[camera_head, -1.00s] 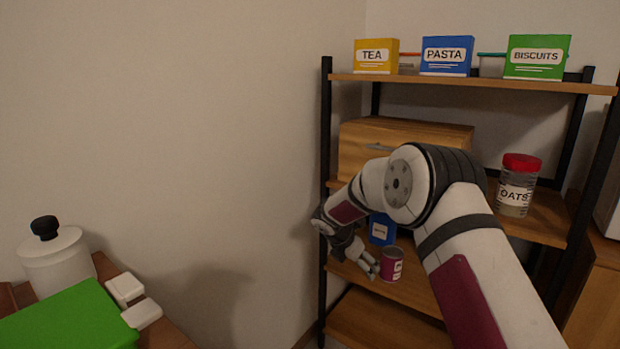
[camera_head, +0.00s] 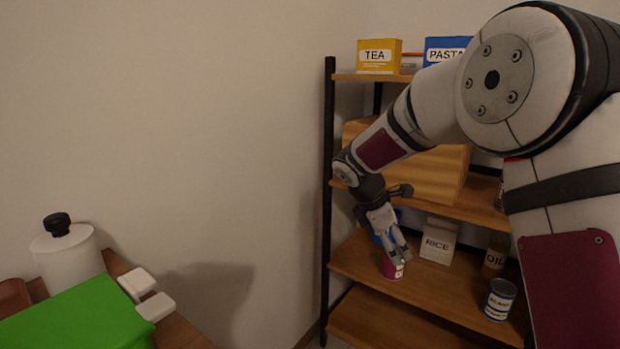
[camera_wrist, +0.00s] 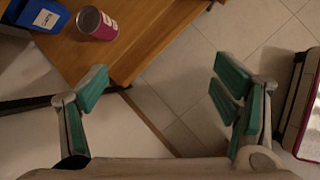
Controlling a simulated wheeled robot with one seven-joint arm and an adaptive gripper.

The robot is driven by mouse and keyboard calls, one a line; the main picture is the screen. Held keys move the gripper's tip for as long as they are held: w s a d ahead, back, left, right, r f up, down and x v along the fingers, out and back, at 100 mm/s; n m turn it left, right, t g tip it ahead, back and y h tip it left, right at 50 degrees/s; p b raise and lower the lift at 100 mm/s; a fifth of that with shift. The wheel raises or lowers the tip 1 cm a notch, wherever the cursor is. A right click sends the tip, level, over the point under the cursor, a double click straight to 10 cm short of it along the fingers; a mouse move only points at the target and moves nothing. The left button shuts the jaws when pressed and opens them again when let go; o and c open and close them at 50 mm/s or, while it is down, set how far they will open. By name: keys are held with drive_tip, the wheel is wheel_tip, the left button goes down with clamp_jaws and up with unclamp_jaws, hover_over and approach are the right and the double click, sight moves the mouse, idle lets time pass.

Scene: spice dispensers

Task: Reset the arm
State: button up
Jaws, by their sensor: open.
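My gripper (camera_head: 398,238) is open and empty in front of the shelving unit, at the height of its lower shelf. In the head view its fingers overlap a magenta can (camera_head: 392,270) standing on that shelf. In the wrist view the gripper's green-padded fingers (camera_wrist: 165,88) are spread wide, with floor tiles and the shelf edge between and beyond them. The same can (camera_wrist: 97,23) is at upper left there, apart from the fingers. My arm hides part of the shelves in the head view.
The shelf (camera_head: 440,293) also bears a rice box (camera_head: 438,242), an oil bottle (camera_head: 495,256), a blue-labelled can (camera_head: 500,300) and a blue box (camera_wrist: 43,14). Tea (camera_head: 379,56) and pasta boxes (camera_head: 445,48) stand on top. A green box (camera_head: 80,320) and white jar (camera_head: 67,262) stand at left.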

drive_tip(key=s+d+r+m+g, duration=0.1)
drive_tip(key=s+r+m, duration=0.25)
drive_tip(key=s, duration=0.45)
drive_tip(key=s+d+r+m+y, duration=0.1)
drive_tip(key=s+d+r+m, duration=0.2)
drive_tip(key=s, duration=0.5)
drive_tip(key=s+r+m+g, duration=0.1)
drive_tip(key=s+r+m, duration=0.25)
drive_tip(key=s, duration=0.35)
drive_tip(key=s+a+f+m+y, duration=0.15)
drive_tip(key=s+m, duration=0.35)
drive_tip(key=s, duration=0.8)
drive_tip(key=s+a+f+m+y, duration=0.1)
drive_tip(key=s+a+m+y, duration=0.3)
drive_tip(key=s, duration=0.8)
wheel_tip(320, 180, up, 28)
drive_tip(key=d+t+h+p, duration=0.1)
drive_tip(key=d+t+p, duration=0.1)
drive_tip(key=p, duration=2.5)
drive_tip(key=shift+r+m+t, duration=0.2)
drive_tip(key=shift+m+t, duration=0.1)
drive_tip(key=shift+t, duration=0.2)
